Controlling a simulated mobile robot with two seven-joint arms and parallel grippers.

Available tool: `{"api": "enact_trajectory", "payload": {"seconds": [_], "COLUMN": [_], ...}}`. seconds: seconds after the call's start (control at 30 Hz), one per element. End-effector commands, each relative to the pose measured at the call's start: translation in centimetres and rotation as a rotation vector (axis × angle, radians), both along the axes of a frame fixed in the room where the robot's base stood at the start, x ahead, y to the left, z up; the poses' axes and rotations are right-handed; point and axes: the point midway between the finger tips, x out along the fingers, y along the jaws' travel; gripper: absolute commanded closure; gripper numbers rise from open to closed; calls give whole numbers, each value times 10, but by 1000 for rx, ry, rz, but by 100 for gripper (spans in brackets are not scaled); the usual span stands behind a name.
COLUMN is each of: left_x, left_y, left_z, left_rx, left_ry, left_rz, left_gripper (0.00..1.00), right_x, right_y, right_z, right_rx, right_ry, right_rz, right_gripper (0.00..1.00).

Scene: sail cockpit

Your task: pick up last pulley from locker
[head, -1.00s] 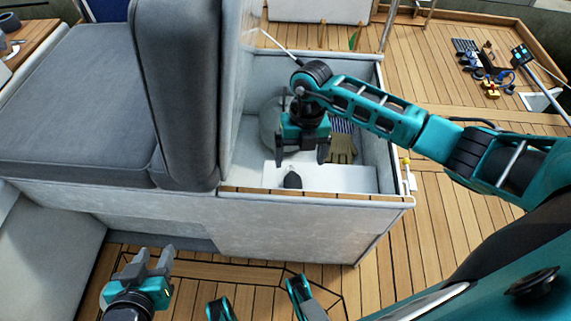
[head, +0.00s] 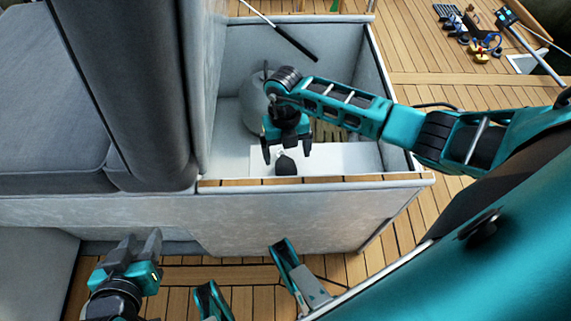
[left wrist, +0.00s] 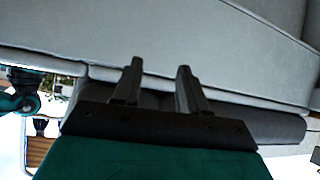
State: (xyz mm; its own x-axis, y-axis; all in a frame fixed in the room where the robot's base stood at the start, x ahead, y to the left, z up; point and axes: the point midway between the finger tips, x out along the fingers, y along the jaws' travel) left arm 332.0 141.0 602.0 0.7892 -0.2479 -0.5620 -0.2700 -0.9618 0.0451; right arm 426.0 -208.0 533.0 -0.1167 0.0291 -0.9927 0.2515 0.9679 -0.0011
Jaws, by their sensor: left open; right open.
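The pulley (head: 286,165) is a small dark piece lying on a white sheet (head: 345,157) inside the open locker (head: 305,184). My right gripper (head: 287,152) is in the locker, pointing down, open, with its fingers spread above and around the pulley's far end in the picture. I cannot tell whether the fingers touch it. My left gripper (head: 140,245) is open and empty, low outside the locker's front wall. In the left wrist view its two fingers (left wrist: 158,85) stand apart with nothing between them.
A rounded grey bag or fender (head: 254,105) and a partly hidden glove (head: 330,132) lie in the locker. A black-ended rod (head: 290,38) reaches over its back. Grey cushions (head: 125,90) stand on the left. Several small items (head: 472,35) lie on the deck at the back right.

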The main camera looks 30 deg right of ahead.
Motion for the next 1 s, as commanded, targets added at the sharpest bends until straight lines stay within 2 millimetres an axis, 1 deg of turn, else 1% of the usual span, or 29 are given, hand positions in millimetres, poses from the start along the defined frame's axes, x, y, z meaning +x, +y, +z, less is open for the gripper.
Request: {"api": "enact_trajectory", "payload": {"seconds": [0.13,0.3,0.37,0.43,0.63,1.0], "left_x": [2,3,3,3,5,6], "left_y": [-1,-5,-7,-9,-10,-8], "left_z": [-4,-12,-13,-12,-5,-7], "left_rx": [-3,-10,-14,-18,-21,-19], "left_ry": [-8,-3,-1,-2,-10,-12], "left_rz": [-3,-8,-10,-11,-12,-9], "left_gripper": [57,57,57,57,57,57], "right_x": [-1,-2,-3,-3,-3,-3], "right_y": [3,5,5,5,5,5], "right_z": [-15,-43,-49,-52,-51,-51], "right_rx": [4,3,1,2,2,1], "right_ry": [1,3,2,0,-1,0], "right_rz": [1,0,0,0,1,1], "right_gripper": [8,8,8,8,8,43]}}
